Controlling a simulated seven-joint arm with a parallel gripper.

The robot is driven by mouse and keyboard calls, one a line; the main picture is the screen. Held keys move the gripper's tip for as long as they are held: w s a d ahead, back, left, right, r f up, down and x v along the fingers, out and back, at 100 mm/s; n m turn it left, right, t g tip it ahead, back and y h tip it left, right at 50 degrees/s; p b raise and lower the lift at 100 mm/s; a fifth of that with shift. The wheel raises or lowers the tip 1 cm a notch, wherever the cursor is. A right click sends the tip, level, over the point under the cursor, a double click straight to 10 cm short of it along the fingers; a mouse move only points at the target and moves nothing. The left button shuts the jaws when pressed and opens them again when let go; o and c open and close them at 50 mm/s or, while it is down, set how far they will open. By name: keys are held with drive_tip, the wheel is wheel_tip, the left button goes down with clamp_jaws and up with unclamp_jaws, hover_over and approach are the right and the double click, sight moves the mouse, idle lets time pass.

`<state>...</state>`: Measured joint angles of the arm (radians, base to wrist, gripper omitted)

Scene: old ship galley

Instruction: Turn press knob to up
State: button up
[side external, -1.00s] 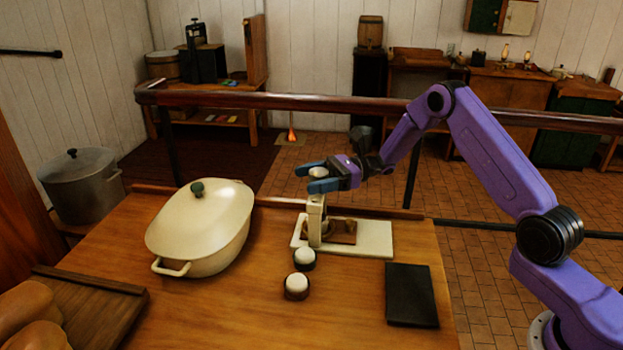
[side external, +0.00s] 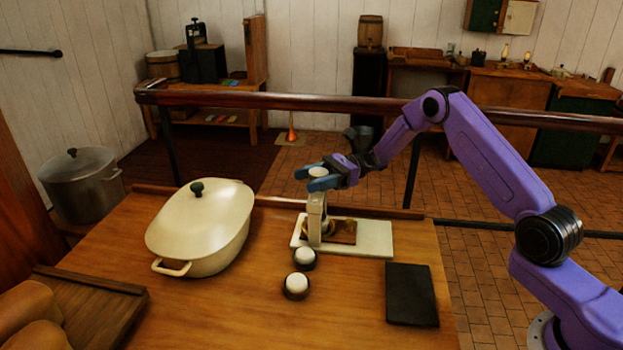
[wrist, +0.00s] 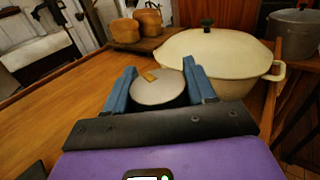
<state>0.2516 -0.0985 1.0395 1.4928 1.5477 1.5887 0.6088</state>
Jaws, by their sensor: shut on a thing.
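The press (side external: 316,213) is a pale upright post on a cream base plate, with brown parts beside the post. Its round, pale-topped knob (side external: 318,171) sits on top of the post. My gripper (side external: 311,178) has its blue fingers on either side of the knob and is shut on it. In the wrist view the knob (wrist: 160,92) lies between the two fingers, its pale top bearing a small yellow mark near the far edge. The knob's underside and the grip contact are partly hidden.
A cream lidded pot (side external: 200,235) stands left of the press. Two small dark, white-topped cups (side external: 296,285) and a black flat pad (side external: 411,295) lie in front. A wooden board (side external: 95,310) with bread is at lower left. A dark rail (side external: 300,101) runs behind.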

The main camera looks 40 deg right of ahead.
drive_tip(key=o, duration=1)
drive_tip(key=shift+c, duration=0.2)
drive_tip(key=shift+d, duration=0.1)
drive_tip(key=s+d, duration=0.2)
drive_tip(key=d, duration=1.5)
drive_tip(key=shift+d, duration=0.1)
